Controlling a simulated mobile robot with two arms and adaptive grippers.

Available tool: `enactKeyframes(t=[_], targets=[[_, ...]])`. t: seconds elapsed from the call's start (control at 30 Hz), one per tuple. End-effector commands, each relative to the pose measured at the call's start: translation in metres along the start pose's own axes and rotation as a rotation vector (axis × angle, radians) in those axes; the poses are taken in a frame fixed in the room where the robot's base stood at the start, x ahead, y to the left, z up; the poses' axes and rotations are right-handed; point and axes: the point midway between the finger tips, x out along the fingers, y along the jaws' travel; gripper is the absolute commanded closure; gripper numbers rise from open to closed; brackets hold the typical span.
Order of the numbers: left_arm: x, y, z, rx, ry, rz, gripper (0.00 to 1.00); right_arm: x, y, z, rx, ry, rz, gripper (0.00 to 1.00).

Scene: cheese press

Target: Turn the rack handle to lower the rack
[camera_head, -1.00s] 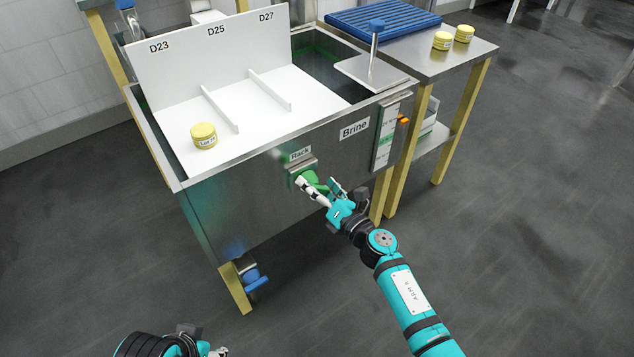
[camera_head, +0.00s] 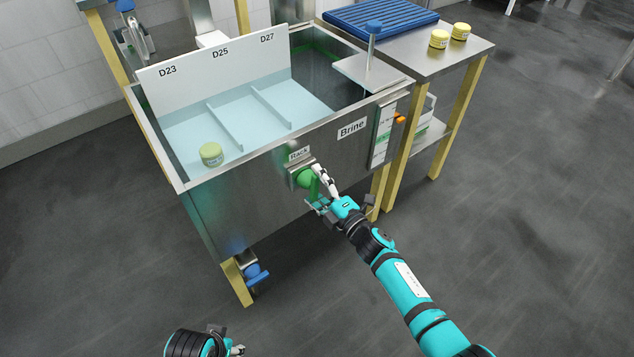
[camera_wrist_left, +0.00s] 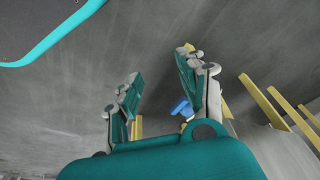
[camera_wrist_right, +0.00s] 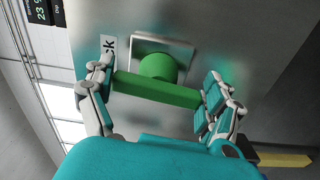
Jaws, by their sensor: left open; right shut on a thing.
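The green rack handle (camera_head: 306,180) sits on the front of the steel brine tank, under the "Rack" label (camera_head: 299,154). My right gripper (camera_head: 319,188) is shut on the handle. In the right wrist view the green bar (camera_wrist_right: 157,90) lies between its fingers. The white rack (camera_head: 236,114), with dividers marked D23, D25 and D27, is inside the tank and looks bluish, under liquid. A yellow cheese (camera_head: 211,154) is in its left lane. My left gripper (camera_head: 238,349) is open and empty, low at the bottom edge; its spread fingers show in the left wrist view (camera_wrist_left: 160,105).
The brine tank (camera_head: 245,205) has a blue-handled valve (camera_head: 256,273) low on its front left. The floor in front is clear.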

Motion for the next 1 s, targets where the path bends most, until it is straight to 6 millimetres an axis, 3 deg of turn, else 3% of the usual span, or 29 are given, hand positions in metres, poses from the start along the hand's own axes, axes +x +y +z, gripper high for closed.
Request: enactKeyframes(t=[0.5, 1.0], targets=[[0.051, 0.003, 0.025, 0.005, -0.032, 0.005, 0.60, -0.001, -0.004, 0.000, 0.491, -0.003, -0.004, 0.45], [0.082, 0.004, 0.051, 0.009, -0.053, 0.007, 0.60, -0.001, -0.008, -0.002, 0.928, -0.004, -0.004, 0.45]])
